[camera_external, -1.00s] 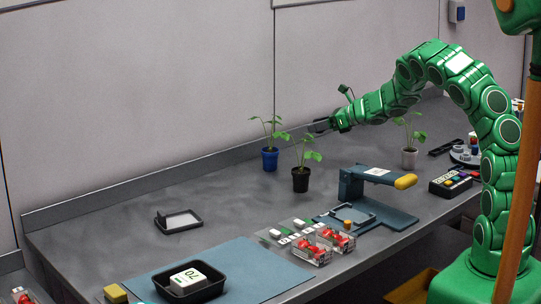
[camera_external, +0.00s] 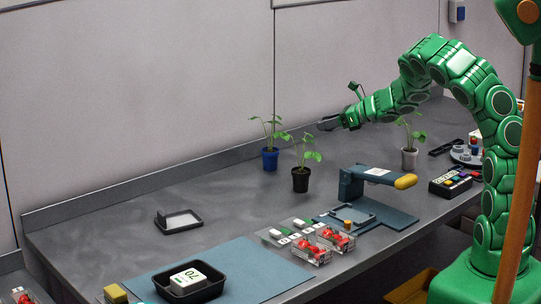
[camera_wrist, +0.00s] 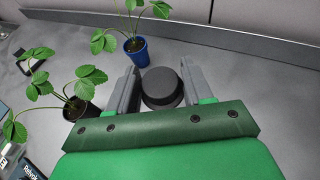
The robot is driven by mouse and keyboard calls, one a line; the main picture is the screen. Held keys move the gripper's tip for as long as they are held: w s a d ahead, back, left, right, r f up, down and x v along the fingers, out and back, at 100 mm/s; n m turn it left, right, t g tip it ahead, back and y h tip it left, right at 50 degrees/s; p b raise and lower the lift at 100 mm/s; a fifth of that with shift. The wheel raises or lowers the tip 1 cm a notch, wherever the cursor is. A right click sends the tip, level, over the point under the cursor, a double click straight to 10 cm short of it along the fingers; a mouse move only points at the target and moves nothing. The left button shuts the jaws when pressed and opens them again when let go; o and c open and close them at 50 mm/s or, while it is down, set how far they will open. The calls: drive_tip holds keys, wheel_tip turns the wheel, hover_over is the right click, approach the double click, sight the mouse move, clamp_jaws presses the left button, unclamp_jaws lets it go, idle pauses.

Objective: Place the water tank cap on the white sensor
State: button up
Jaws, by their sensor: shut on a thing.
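A round black cap (camera_wrist: 166,88) sits between the two grey fingers of my gripper (camera_wrist: 160,90) in the wrist view. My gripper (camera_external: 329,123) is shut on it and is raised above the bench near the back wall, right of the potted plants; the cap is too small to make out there. A white block with a "70" marking (camera_external: 187,277) lies in a black tray at the front left, far from my gripper. I cannot tell whether this is the white sensor.
Plants in a blue pot (camera_external: 270,159), black pot (camera_external: 300,180) and white pot (camera_external: 409,157) stand near the gripper. A blue press with a yellow handle (camera_external: 404,181) and clear berry boxes (camera_external: 313,252) are nearer. A small dark tray (camera_external: 179,222) lies left.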

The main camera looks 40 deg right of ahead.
drive_tip(key=s+a+r+n+g+y, duration=0.1)
drive_tip(key=s+a+n+g+y, duration=0.15)
drive_tip(key=a, duration=1.05)
drive_tip(key=s+a+n+g+y, duration=0.15)
drive_tip(key=s+a, duration=0.25)
drive_tip(key=a, duration=0.9)
drive_tip(key=s+a+r+n+g+y, duration=0.1)
drive_tip(key=s+a+n, duration=0.15)
drive_tip(key=a, duration=1.05)
drive_tip(key=s+a+r+n+g+y, duration=0.25)
drive_tip(key=s+a+n+g, duration=0.5)
drive_tip(key=s+a, duration=2)
hover_over(182, 286)
drive_tip(key=shift+m+g+h, duration=0.25)
drive_tip(key=shift+m+g, duration=0.05)
drive_tip(key=shift+g, duration=0.05)
drive_tip(key=shift+a+f, duration=0.1)
drive_tip(key=shift+f, duration=6.15)
drive_tip(key=shift+f, duration=0.1)
